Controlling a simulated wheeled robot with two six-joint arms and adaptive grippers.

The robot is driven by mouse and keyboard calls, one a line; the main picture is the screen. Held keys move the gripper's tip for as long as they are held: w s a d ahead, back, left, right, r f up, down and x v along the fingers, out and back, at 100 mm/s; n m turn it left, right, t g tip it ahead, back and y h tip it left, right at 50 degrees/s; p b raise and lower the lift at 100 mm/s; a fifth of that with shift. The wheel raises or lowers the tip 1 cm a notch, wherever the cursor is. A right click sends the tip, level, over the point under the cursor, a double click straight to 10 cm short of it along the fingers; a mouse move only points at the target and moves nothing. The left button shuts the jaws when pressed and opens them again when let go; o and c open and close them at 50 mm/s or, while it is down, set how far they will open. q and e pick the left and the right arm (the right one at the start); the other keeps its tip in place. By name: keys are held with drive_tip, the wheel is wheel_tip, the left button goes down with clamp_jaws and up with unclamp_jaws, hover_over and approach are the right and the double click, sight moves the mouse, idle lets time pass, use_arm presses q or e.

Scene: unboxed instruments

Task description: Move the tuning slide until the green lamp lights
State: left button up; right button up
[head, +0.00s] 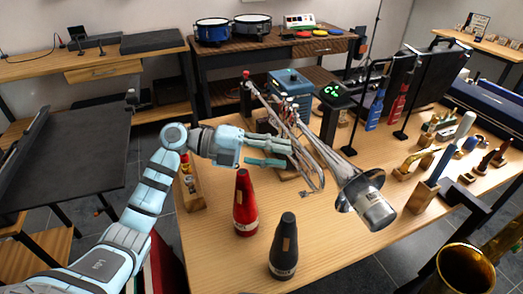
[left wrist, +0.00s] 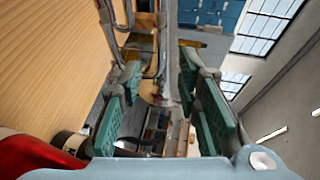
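A silver trombone (head: 337,166) lies across a stand on the wooden table, its bell toward the front right. Its long thin tubes run back left; I cannot clearly single out the tuning slide among them. My left gripper (head: 287,154) is beside the tubes, fingers pointing right at them. In the left wrist view the green finger pads (left wrist: 162,90) stand apart, with metal tubing (left wrist: 164,55) showing between or just beyond them. Contact cannot be told. A small black box (head: 334,93) behind the trombone shows bright green marks. My right gripper is not in view.
A red cone mute (head: 245,205) and a black cone mute (head: 284,248) stand in front of my left gripper. A silver mute (head: 376,210) is at the bell. Blue and red bottles (head: 375,110) and wooden-stand mouthpieces (head: 420,160) are at right.

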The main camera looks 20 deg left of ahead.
use_arm(q)
drive_tip(key=v, duration=0.6)
